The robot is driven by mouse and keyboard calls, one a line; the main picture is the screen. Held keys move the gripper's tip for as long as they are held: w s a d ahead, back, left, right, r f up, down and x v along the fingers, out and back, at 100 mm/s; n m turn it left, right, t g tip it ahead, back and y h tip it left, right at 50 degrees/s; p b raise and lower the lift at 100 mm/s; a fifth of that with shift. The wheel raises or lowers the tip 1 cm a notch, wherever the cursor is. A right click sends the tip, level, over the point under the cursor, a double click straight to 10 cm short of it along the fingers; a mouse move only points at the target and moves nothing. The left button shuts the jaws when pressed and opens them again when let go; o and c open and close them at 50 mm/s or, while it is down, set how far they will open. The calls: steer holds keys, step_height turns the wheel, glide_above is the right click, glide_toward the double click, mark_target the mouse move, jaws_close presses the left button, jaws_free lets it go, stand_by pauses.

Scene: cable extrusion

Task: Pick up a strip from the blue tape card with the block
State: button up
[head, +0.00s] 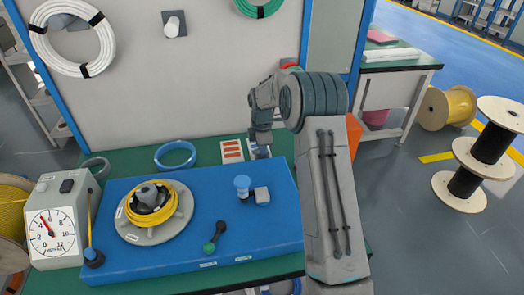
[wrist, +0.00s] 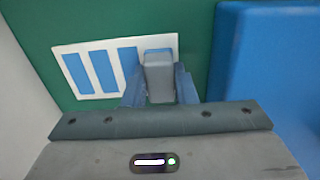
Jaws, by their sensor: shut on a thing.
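The blue tape card (wrist: 88,45) is white with several blue strips and lies on the green table top in the wrist view. In the head view it is mostly hidden behind my gripper (head: 260,150). My gripper (wrist: 160,88) is shut on the grey block (wrist: 159,75), which sits between its two fingers. The block is over the card's right end and covers most of the rightmost strip (wrist: 158,51). I cannot tell whether the block touches the strip.
A card with orange strips (head: 232,151) lies just left of my gripper. The blue raised board (head: 130,262) carries a yellow cable coil (head: 150,216), a blue knob (head: 242,182) and a pale block (head: 262,196). A blue ring (head: 175,165) lies behind. A white wall panel (head: 200,90) stands close beyond.

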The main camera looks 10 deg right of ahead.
steer(key=shift+s+f, duration=0.1)
steer(key=shift+f, duration=0.1)
steer(key=shift+r+p, duration=2.75)
steer(key=shift+r, duration=1.35)
